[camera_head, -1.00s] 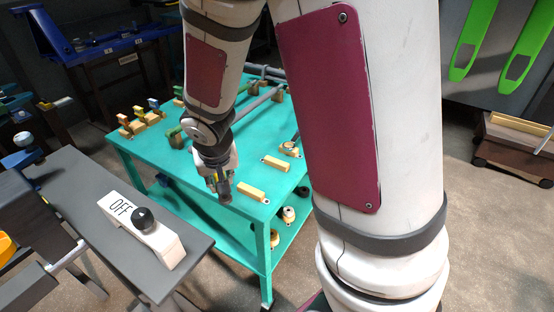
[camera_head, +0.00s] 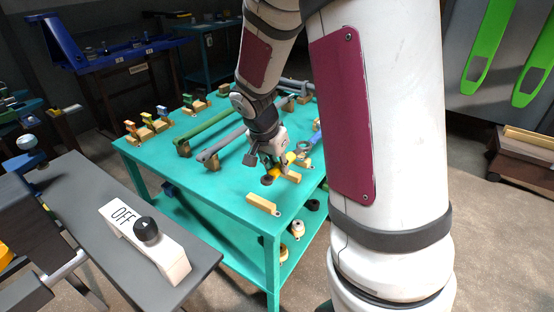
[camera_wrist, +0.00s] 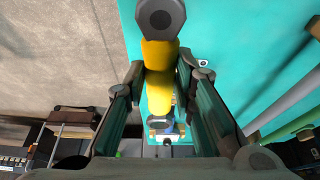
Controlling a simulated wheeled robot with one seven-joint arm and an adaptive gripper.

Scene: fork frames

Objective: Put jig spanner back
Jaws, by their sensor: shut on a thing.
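My gripper (camera_head: 276,168) is over the right front part of the teal table (camera_head: 216,190). It is shut on a yellow-handled tool with a dark octagonal end, which I take to be the jig spanner (camera_head: 285,168). In the wrist view the yellow handle (camera_wrist: 158,80) lies between the two fingers, and its dark end (camera_wrist: 160,18) sticks out at the top. The tool looks tilted, just above the tabletop near a wooden holder (camera_head: 292,176). I cannot tell whether it touches the holder.
An empty-looking wooden holder (camera_head: 263,204) lies at the table's front edge. A ring-ended tool (camera_head: 303,147) sits behind my gripper. Green (camera_head: 215,125) and grey (camera_head: 222,144) bars lie to the left. A grey bench with an OFF switch (camera_head: 146,232) stands front left.

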